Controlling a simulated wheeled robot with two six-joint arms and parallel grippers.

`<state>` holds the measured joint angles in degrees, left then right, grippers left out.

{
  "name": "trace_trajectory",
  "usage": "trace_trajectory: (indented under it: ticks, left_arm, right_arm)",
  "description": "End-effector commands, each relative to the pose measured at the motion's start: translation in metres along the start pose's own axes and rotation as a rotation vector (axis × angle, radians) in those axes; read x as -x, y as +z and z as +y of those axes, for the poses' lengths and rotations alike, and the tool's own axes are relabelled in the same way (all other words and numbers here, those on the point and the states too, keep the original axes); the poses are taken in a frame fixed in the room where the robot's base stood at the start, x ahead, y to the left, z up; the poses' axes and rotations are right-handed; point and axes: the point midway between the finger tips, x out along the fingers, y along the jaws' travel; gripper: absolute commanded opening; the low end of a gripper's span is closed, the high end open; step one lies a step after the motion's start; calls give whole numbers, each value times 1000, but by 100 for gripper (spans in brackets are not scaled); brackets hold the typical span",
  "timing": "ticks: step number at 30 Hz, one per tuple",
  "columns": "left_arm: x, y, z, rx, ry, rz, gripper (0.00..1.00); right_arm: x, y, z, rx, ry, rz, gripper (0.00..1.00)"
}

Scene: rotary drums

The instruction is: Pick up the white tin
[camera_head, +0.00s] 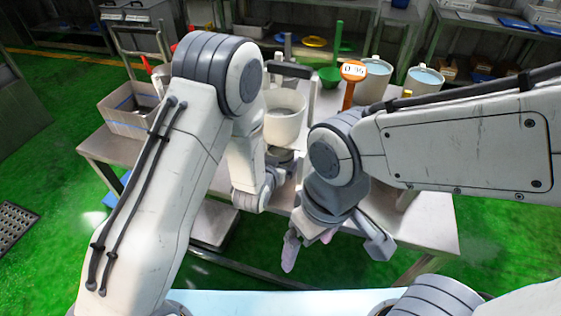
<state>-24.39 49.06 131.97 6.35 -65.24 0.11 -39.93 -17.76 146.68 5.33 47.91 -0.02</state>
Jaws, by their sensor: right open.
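A white round tin-like container (285,118) stands on the metal table behind my left forearm, which covers part of its left side. Two more whitish round containers, one in the middle (374,82) and one at the right (424,80), stand farther back. I cannot tell for sure which is the white tin. My right gripper (332,244) hangs at the table's front edge, fingers spread and pointing down, apart from the containers. A pinkish patch shows between its fingers; I cannot tell what it is. My left arm bends down over the table; its gripper fingers cannot be made out.
The metal table (425,225) has bare room at its right front. A grey box (130,112) stands at its left end. Shelves with boxes stand behind.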

Motion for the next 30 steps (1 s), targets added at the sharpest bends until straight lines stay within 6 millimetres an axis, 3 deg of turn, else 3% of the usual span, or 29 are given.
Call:
trace_trajectory:
  ticks: [1,6,7,30]
  left_arm:
    - [0,0,0,0,0,0,73]
    - [0,0,0,0,0,0,8]
    - [0,0,0,0,0,0,5]
    - [7,-14,5,-3,8,2,5]
  right_arm:
    - [0,0,0,0,0,0,93]
    - [0,0,0,0,0,0,93]
    - [0,0,0,0,0,0,93]
    - [9,-1,-1,0,0,0,93]
